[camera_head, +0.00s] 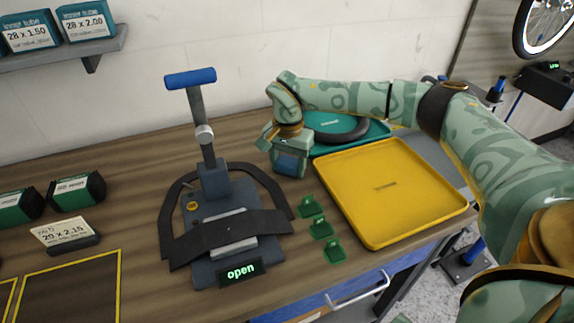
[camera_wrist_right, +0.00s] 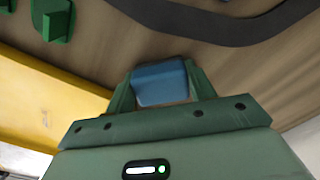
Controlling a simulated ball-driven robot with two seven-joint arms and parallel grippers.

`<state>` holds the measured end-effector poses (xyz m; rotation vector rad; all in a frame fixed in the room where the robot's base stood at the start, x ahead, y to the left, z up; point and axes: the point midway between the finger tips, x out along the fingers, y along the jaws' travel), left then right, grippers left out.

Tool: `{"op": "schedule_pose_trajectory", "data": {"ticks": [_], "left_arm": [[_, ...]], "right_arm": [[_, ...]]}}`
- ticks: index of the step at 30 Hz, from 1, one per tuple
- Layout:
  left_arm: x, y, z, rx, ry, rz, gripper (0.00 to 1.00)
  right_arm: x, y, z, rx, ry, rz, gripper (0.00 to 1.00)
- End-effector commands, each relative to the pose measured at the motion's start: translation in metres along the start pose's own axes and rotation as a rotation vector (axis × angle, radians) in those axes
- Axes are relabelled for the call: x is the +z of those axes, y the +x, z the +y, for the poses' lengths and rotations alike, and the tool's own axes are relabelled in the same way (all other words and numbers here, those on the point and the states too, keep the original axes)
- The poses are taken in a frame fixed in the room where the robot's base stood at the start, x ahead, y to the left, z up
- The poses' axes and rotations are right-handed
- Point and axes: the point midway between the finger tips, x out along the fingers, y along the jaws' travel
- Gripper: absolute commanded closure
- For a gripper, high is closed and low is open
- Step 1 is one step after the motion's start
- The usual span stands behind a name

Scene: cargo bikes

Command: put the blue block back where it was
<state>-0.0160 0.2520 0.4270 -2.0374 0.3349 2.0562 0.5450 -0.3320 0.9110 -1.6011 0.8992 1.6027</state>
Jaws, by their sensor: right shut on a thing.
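The blue block (camera_head: 290,164) is in my right gripper (camera_head: 288,174), just left of the yellow tray's back left corner. It also shows in the right wrist view (camera_wrist_right: 160,84) between the two green fingers, and the gripper (camera_wrist_right: 160,85) is shut on it. The gripper points down over the wooden bench. I cannot tell whether the block touches the bench top. My left gripper is not in view.
A clamp stand (camera_head: 205,180) with a blue handle and an "open" display stands left of the gripper, with black strips around it. Several small green brackets (camera_head: 321,228) lie in front. A yellow tray (camera_head: 330,180) and a teal tray (camera_head: 378,128) holding a black ring stand right.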

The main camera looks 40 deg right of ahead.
Motion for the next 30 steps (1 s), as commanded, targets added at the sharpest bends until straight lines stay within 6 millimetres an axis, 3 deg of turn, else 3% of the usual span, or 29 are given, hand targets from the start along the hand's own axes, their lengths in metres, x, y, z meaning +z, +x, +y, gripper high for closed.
{"op": "schedule_pose_trajectory", "data": {"ticks": [6,7,9,20,30], "left_arm": [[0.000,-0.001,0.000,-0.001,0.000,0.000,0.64],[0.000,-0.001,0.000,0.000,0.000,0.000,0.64],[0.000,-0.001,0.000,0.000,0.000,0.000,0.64],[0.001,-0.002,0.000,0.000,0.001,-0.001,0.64],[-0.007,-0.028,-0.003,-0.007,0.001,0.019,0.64]], "right_arm": [[0.000,0.001,0.000,0.000,0.000,0.000,0.71],[0.000,0.001,0.000,-0.001,0.000,0.000,0.40],[0.000,0.001,0.000,-0.001,0.000,0.000,0.24],[0.000,-0.006,0.000,-0.002,0.000,0.001,0.24],[0.000,-0.084,0.000,-0.006,0.001,0.004,0.24]]}}
